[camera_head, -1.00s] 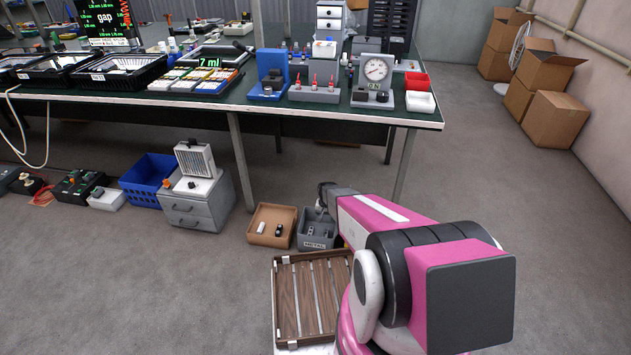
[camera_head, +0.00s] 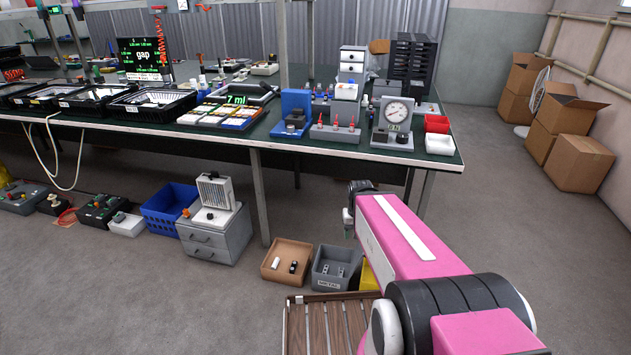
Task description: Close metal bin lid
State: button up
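The metal bin (camera_head: 328,283) is a small grey open-topped box with a METAL label on its front. It stands on the floor before the workbench, and a few small parts show inside it. Its top is open, and I cannot make out a separate lid. My gripper (camera_head: 348,230) is at the far end of my pink arm, above the bin's back right side and apart from it. The fingers are small and dark, so I cannot tell whether they are open or shut.
A tan bin (camera_head: 272,274) with small parts stands left of the metal bin. A yellow bin (camera_head: 369,277) is partly hidden by my arm. A slatted wooden tray (camera_head: 311,325) is nearer. The green-topped workbench (camera_head: 340,151) is behind.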

aim_at(358, 254)
jog(key=k, duration=0.9)
jog(key=k+l+u, duration=0.2)
jog(key=k+l, duration=0.35)
jog(key=l, duration=0.25)
jog(key=k+l+u, duration=0.2)
jog(key=k+l, duration=0.4)
jog(key=i+j, duration=0.15)
jog(key=i, duration=0.25)
jog(key=i+j+u, duration=0.1)
jog(key=i, duration=0.35)
jog(key=i+j, duration=0.2)
jog(key=i, duration=0.2)
